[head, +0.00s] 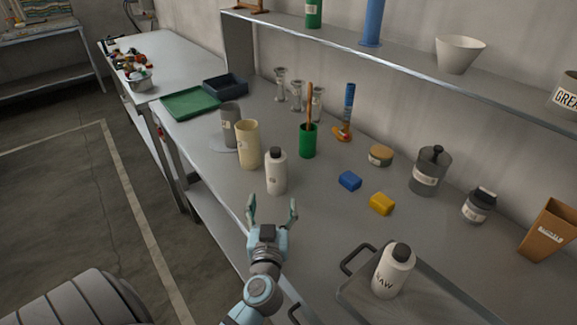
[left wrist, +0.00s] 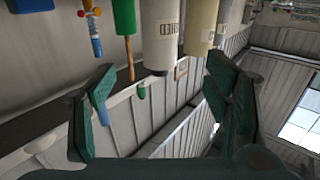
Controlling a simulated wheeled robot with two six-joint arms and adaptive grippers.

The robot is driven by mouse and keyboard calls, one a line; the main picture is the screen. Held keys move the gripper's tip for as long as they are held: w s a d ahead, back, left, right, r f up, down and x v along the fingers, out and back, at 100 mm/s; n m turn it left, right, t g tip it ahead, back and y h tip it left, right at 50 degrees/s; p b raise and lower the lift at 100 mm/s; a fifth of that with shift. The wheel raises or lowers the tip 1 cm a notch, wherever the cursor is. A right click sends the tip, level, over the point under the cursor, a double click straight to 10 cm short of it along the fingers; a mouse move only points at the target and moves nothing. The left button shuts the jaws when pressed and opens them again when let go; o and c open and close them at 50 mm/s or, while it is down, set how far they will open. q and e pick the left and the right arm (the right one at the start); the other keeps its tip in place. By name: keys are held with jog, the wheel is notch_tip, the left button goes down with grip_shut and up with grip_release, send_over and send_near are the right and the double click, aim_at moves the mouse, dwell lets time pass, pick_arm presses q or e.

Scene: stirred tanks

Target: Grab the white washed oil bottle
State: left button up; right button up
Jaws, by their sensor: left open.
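A white bottle with a dark cap (head: 276,174) stands upright on the grey bench; its small label is unreadable in the head view. The same white bottle (left wrist: 161,38) shows upside down in the left wrist view, between the fingers in the picture. My left gripper (head: 272,206) is open and empty, just in front of this bottle with its fingers spread towards it. It does not visibly grip it. A second white bottle marked RAW (head: 388,276) stands on a metal tray (head: 354,290) to the right. My right gripper is not in view.
A cream cylinder (head: 247,146) and a grey cylinder (head: 231,122) stand close behind and left of the bottle. A green holder (head: 308,143) is behind right. Blue (head: 349,181) and yellow (head: 381,203) blocks lie to the right. The tray handle (head: 356,258) rises right of my gripper.

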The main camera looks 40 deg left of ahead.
aim_at(275, 171)
pick_arm(q)
jog(key=shift+w+a+r, duration=0.1)
jog(key=shift+w, duration=0.05)
jog(key=shift+w+a+r, duration=0.15)
jog(key=shift+w, duration=0.05)
jog(key=p+x, duration=0.1)
jog(key=x, duration=0.6)
jog(key=shift+w+p, duration=0.35)
jog(key=shift+w+a, duration=0.25)
jog(key=x, duration=0.3)
jog(key=r+p+x, duration=0.1)
jog(key=x, duration=0.1)
jog(key=shift+s+a, duration=0.1)
jog(key=shift+s, duration=0.05)
jog(key=shift+w+a+f, duration=0.1)
jog(key=shift+w+f, duration=0.1)
jog(key=shift+s+r, duration=0.1)
jog(key=c, duration=1.6)
